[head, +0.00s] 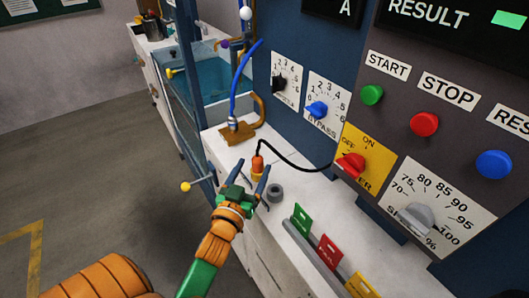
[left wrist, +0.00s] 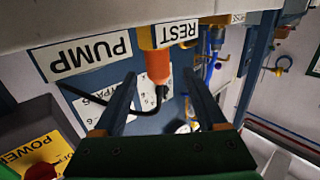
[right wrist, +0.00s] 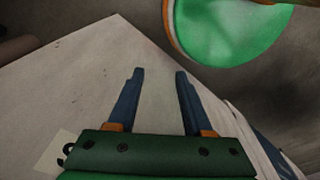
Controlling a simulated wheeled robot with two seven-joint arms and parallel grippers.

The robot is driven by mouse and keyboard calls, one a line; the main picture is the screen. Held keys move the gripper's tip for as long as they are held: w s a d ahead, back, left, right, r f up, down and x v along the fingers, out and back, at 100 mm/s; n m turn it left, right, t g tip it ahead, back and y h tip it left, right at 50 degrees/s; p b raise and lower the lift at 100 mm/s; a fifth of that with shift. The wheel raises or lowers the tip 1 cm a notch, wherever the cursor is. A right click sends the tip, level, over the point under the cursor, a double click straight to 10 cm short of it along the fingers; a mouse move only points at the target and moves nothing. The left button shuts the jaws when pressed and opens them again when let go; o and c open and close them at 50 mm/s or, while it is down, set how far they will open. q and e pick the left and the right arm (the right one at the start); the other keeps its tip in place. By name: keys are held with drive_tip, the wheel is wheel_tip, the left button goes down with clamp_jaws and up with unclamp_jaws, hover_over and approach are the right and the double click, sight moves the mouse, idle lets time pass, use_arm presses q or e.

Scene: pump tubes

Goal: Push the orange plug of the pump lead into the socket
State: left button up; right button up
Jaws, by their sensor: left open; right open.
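The orange plug (head: 257,165) stands upright on the white bench, with a black lead curving from its top to the panel. In the left wrist view the plug (left wrist: 158,66) meets a yellow-orange holder beside a REST label (left wrist: 178,32). My left gripper (head: 253,172) is open, its fingers on either side of the plug with visible gaps. A PUMP label (left wrist: 83,55) is beside it in the left wrist view. A grey ring (head: 275,193) on the bench may be the socket; its opening is unclear. My right gripper (right wrist: 158,75) is open and empty.
The panel's yellow ON/OFF plate (head: 366,158) with a red knob stands right of the plug. Green, red and yellow cards (head: 328,252) stand in a rack nearer me. A brown stand (head: 236,134) with a blue tube is behind. A blue post (head: 190,80) rises at the left.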

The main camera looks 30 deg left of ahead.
sight(255, 163)
use_arm(q)
drive_tip(key=shift+w+r, duration=0.5)
drive_tip(key=shift+r, duration=0.1)
drive_tip(key=shift+f+x, duration=0.25)
drive_tip(key=shift+x, duration=0.9)
drive_tip(key=shift+w+a+f, duration=0.15)
drive_tip(key=shift+w+f, duration=0.1)
drive_tip(key=shift+w, duration=0.05)
drive_tip(key=shift+s+r, duration=0.15)
drive_tip(key=shift+s, duration=0.05)
drive_tip(key=c, duration=0.6)
clamp_jaws()
use_arm(e)
drive_tip(key=shift+s+d+r, duration=0.1)
drive_tip(key=shift+s+r, duration=0.05)
drive_tip(key=shift+s, duration=0.45)
drive_tip(key=shift+s+d+r, duration=0.1)
drive_tip(key=shift+s+r, duration=0.05)
drive_tip(key=shift+s, duration=0.4)
